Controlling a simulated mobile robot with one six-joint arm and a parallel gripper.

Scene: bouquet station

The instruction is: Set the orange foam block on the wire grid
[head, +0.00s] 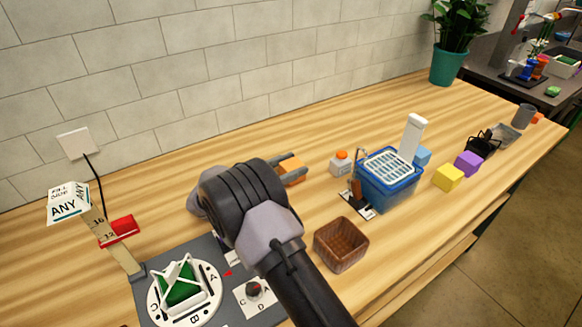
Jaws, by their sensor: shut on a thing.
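My gripper (297,168) is left of the blue bin, beyond the dark wrist of my arm. It is shut on an orange foam block (291,169), which shows between the two grey fingers. Part of the block is hidden by the fingers and wrist. The wire grid (388,165) is white and lies across the top of the blue bin (398,192), to the right of my gripper. Nothing rests on the visible part of the grid. I cannot tell the exact height of the block above the table.
A small grey container with an orange top (341,163) stands between my gripper and the bin. A white upright post (412,137) rises behind the bin. A brown basket (341,243) is in front. Yellow (448,178) and purple (468,163) blocks lie to the right.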

